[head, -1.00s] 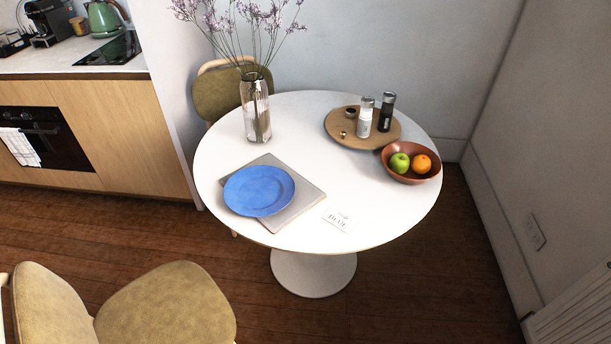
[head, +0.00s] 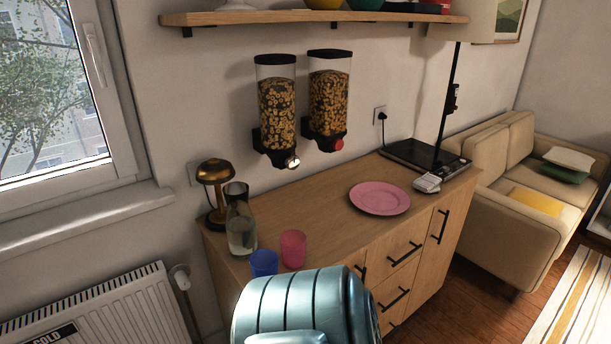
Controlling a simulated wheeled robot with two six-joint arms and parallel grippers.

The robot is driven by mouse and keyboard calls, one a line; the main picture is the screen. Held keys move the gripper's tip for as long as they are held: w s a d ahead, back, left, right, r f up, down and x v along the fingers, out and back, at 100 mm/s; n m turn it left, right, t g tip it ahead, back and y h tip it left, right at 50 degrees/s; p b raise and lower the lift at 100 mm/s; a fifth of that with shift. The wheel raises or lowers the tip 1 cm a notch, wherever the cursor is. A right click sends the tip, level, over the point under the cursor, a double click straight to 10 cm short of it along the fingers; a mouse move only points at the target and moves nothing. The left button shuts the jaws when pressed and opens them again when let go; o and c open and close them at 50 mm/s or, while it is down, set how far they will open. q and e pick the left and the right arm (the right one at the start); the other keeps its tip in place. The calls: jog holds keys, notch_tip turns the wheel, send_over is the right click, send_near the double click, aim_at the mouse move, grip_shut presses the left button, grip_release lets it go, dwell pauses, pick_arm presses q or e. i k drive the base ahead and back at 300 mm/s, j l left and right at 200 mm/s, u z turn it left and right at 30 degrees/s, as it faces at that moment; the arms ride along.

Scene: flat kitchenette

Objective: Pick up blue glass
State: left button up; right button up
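The blue glass (head: 264,264) stands upright on the wooden sideboard, near its left front edge. A pink glass (head: 293,249) stands close beside it on the right. A tall clear carafe (head: 241,232) stands just behind it on the left. The foot of the blue glass comes close to a large teal ribbed shape in the foreground, which may cover a little of it. Neither of my grippers is in view.
The teal ribbed, bottle-like shape (head: 300,305) fills the bottom middle before the sideboard (head: 320,215). Two cereal dispensers (head: 277,103) (head: 328,95) hang above. A radiator (head: 100,310) is left.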

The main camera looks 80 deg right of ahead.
aim_at(263, 262)
jog(key=j+z, duration=0.1)
jog(key=z, duration=0.8)
jog(key=j+z, duration=0.15)
jog(key=z, duration=0.7)
jog(key=k+z, duration=0.1)
jog(key=z, duration=0.35)
jog(key=k+j+z, duration=0.15)
jog(key=z, duration=0.15)
jog(key=k, duration=0.1)
